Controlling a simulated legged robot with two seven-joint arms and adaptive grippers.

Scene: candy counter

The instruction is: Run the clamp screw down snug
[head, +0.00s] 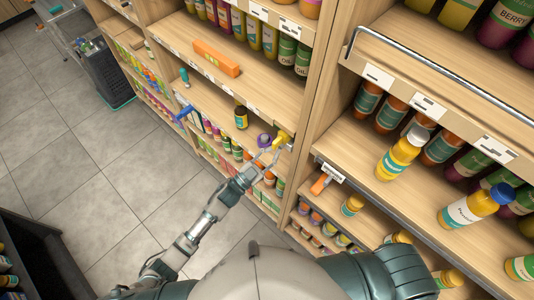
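A small yellow clamp-like piece (280,139) sits at the shelf's front edge, beside the upright between the two shelf bays. I cannot make out its screw clearly. My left gripper (267,157) reaches up to it from below left. Its two fingers are spread, with the tips just below the yellow piece. I cannot tell whether they touch it. A blue clamp-like piece (184,113) hangs at the same shelf edge further left. An orange one (320,184) sits at a shelf edge to the lower right. My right gripper is out of view.
A purple round item (264,140) is close to my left fingers. A dark bottle with a yellow label (241,117) stands on the same shelf. An orange block (216,58) lies one shelf up. Grey tiled floor (90,190) is open at left.

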